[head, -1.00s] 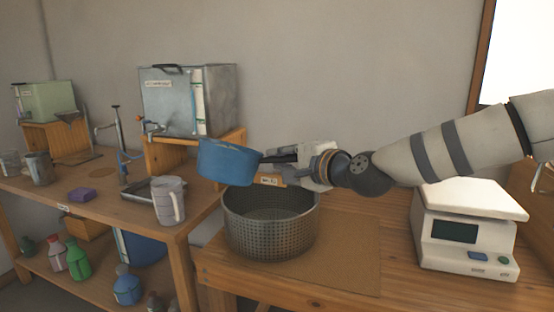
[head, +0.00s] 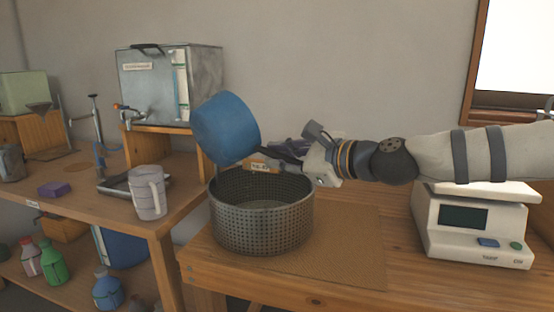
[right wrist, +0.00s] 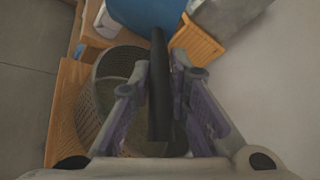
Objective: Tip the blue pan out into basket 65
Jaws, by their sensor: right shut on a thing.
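The blue pan (head: 226,128) is held in the air above the left rim of the perforated metal basket (head: 262,222), tilted, with its underside partly towards the head camera. The inside of the pan is hidden. My right gripper (head: 285,152) is shut on the pan's dark handle, which runs between the fingers in the right wrist view (right wrist: 160,85). A tag (head: 261,167) at the basket's far rim is too small to read surely. The part of the basket floor that shows looks empty. My left gripper is not in view.
The basket stands on a brown mat (head: 345,235) on the wooden table. A white scale (head: 472,225) stands to the right, below my right arm. A grey jug (head: 148,193) and a metal tank (head: 170,85) stand to the left.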

